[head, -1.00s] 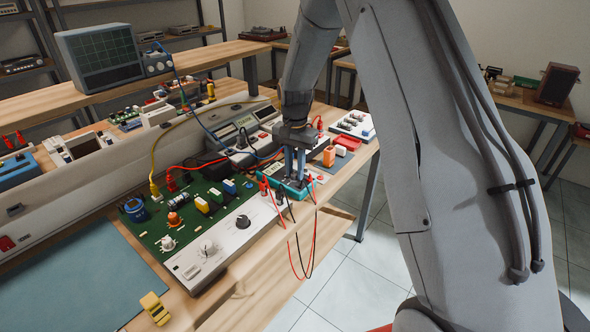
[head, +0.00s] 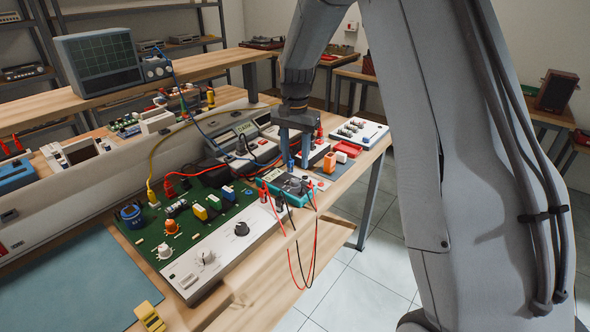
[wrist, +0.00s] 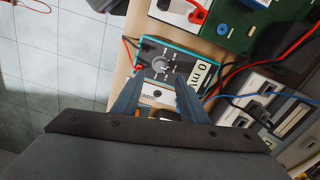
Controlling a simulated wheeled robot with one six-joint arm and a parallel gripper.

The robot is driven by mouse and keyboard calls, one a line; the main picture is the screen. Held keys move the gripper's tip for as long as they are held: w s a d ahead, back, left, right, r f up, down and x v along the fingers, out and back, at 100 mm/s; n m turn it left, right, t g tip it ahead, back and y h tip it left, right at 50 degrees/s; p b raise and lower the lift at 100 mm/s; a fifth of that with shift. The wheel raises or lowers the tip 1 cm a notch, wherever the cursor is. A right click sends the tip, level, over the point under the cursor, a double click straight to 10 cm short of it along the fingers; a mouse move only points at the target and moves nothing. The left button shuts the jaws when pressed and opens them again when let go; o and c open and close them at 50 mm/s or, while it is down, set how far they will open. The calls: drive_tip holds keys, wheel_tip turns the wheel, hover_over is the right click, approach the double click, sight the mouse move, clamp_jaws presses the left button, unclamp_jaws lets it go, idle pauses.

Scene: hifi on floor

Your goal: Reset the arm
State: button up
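My gripper (head: 294,164) hangs over the bench in the head view, fingers pointing down and spread apart. In the wrist view its two fingers (wrist: 159,77) are also apart, with nothing held between them. A teal-edged multimeter (head: 278,188) lies on the bench just in front of the fingers, apart from them as far as I can tell. In the wrist view the multimeter (wrist: 160,56) shows a dial and a "0 mV" display beyond the fingertips. A small white panel with a dark round socket (wrist: 157,94) shows between the fingers. My arm covers the right of the head view.
A green circuit board (head: 180,228) with knobs lies left of the multimeter. Red and black leads (head: 314,240) hang over the bench's front edge. Bench instruments (head: 240,143) stand behind. An orange block (head: 329,163) and a white component tray (head: 359,131) lie to the right.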

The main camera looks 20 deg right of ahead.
drive_tip(key=shift+r, duration=0.45)
drive_tip(key=s+f+n+t, duration=0.1)
drive_tip(key=s+n, duration=0.7)
drive_tip(key=s, duration=2.1)
drive_tip(key=shift+s+f, duration=0.2)
drive_tip(key=shift+f, duration=0.15)
drive_tip(key=shift+a, duration=0.1)
drive_tip(key=shift+c, duration=1)
drive_tip(key=shift+a+n, duration=0.1)
drive_tip(key=shift+n, duration=0.2)
